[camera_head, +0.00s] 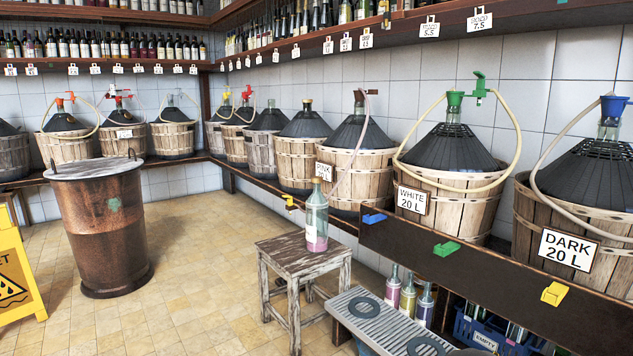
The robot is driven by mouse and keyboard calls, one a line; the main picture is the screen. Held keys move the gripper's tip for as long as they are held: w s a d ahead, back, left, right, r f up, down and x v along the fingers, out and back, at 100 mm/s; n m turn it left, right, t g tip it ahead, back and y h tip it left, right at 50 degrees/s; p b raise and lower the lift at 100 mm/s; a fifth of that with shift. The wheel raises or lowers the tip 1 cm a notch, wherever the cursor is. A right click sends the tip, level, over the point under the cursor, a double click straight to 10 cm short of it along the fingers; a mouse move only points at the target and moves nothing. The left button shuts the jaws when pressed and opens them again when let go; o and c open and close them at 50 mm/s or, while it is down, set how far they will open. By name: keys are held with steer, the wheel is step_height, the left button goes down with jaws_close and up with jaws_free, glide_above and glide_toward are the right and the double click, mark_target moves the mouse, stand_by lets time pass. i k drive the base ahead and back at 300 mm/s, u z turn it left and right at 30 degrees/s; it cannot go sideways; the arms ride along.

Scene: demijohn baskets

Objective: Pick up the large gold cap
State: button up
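No large gold cap stands out clearly. The nearest match is a small dull gold-olive top (307,104) on the neck of a dark demijohn (306,124) in a wooden basket (296,162), on the low shelf at the back middle. It is too small to tell whether it is a separate cap. My gripper is not in view.
A worn wooden stool (303,262) holds a glass bottle (316,222) with pink liquid. A rusty drum (105,225) and yellow wet-floor sign (18,275) stand left. A metal drain tray (385,325) is front right. Tiled floor (200,250) between is clear.

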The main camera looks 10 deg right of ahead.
mark_target(316, 179)
steer(key=u, duration=0.45)
steer(key=i, duration=0.6)
steer(key=u, duration=0.9)
steer(key=i, duration=1.55)
steer(key=z, duration=0.75)
steer(key=i, duration=0.9)
steer(key=z, duration=0.95)
